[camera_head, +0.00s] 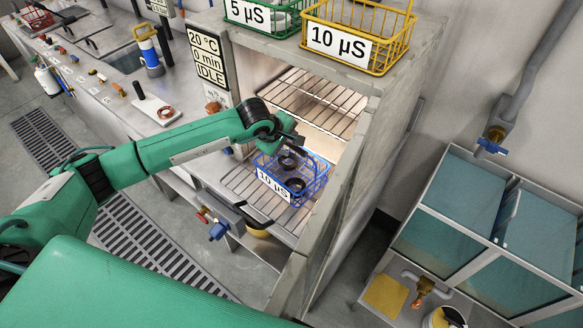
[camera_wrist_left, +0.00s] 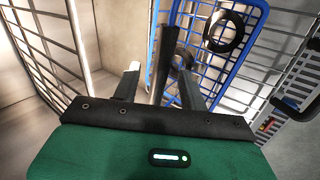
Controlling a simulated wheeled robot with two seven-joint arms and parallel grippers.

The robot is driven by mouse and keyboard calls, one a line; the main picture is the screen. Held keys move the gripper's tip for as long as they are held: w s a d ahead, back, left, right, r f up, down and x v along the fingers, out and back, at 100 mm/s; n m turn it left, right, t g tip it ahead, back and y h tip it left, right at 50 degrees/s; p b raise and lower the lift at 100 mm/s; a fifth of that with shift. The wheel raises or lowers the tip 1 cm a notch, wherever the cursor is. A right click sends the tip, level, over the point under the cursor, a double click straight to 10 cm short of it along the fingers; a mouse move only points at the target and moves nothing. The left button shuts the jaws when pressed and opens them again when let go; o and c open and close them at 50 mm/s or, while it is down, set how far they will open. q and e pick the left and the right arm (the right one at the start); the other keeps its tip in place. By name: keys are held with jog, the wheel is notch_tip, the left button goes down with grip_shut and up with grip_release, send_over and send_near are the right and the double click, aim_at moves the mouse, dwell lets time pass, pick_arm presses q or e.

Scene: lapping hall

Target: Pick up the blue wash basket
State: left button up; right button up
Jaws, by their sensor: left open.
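The blue wash basket (camera_head: 312,185) is a wire basket with a white label reading 10 µS. In the left wrist view, the basket (camera_wrist_left: 256,40) lies under and to the right of the open fingers (camera_wrist_left: 160,82). A dark bar and part of the blue rim show between the fingers; I cannot tell whether they touch. My right gripper is not in view.
Green (camera_head: 262,14) and yellow (camera_head: 358,38) wire baskets stand on top of the cabinet (camera_head: 388,88). Its walls and wire shelf (camera_head: 312,100) lie close to the gripper. A bench (camera_head: 120,105) with small parts is at left. Teal-filled tanks (camera_head: 455,190) stand at right.

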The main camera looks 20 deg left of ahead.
pick_arm(q)
grip_shut()
jog(key=shift+w, duration=0.1)
dwell(0.3)
